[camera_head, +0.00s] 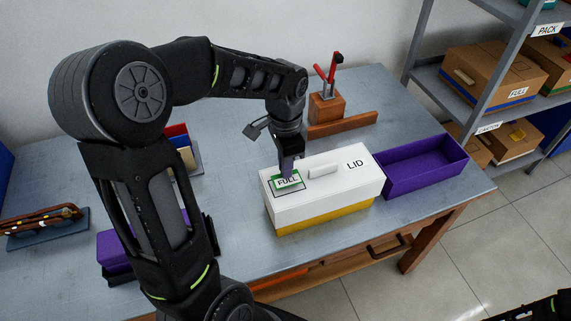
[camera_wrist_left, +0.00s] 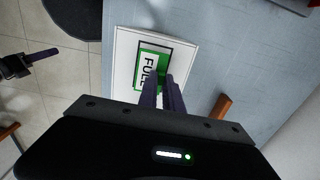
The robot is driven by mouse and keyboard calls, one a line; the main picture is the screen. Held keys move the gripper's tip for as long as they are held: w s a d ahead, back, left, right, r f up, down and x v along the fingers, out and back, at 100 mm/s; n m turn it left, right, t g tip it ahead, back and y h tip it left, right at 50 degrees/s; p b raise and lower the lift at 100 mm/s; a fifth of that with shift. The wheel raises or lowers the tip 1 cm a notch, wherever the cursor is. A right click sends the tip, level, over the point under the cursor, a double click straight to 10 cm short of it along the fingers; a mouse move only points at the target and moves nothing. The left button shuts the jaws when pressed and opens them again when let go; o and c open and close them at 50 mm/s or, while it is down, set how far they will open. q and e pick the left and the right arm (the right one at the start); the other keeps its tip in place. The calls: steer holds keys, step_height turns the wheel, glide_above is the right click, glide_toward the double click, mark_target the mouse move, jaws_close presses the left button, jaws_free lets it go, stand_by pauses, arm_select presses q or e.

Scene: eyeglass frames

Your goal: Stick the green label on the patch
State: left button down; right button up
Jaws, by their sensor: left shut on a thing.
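The green label (camera_head: 288,182), marked FULL, is at the left end of the white lid of a box (camera_head: 335,195). It also shows in the left wrist view (camera_wrist_left: 149,72). My left gripper (camera_head: 287,170) points down with its purple fingers shut on the label's edge. The dark-outlined patch (camera_head: 292,191) is on the lid under the label and partly covered by it. I cannot tell whether the label touches the lid. In the left wrist view, what looks like my right gripper (camera_wrist_left: 42,56) is off to the left; its jaws are unclear.
An open purple bin (camera_head: 425,168) stands right of the box. Behind are a wooden bar (camera_head: 343,125) and a wooden block with red-handled tools (camera_head: 326,107). A holder with glasses frames (camera_head: 42,222) is at left. Shelves with cartons (camera_head: 495,70) stand at back right.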

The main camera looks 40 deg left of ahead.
arm_select(q)
steer(key=shift+f+b, duration=0.75)
steer(key=shift+f, duration=0.35)
steer(key=c, duration=1.4)
jaws_free()
steer(key=shift+c, duration=0.2)
steer(key=shift+r, duration=0.15)
steer(key=shift+r+p, duration=2.8)
steer(key=shift+r, duration=0.65)
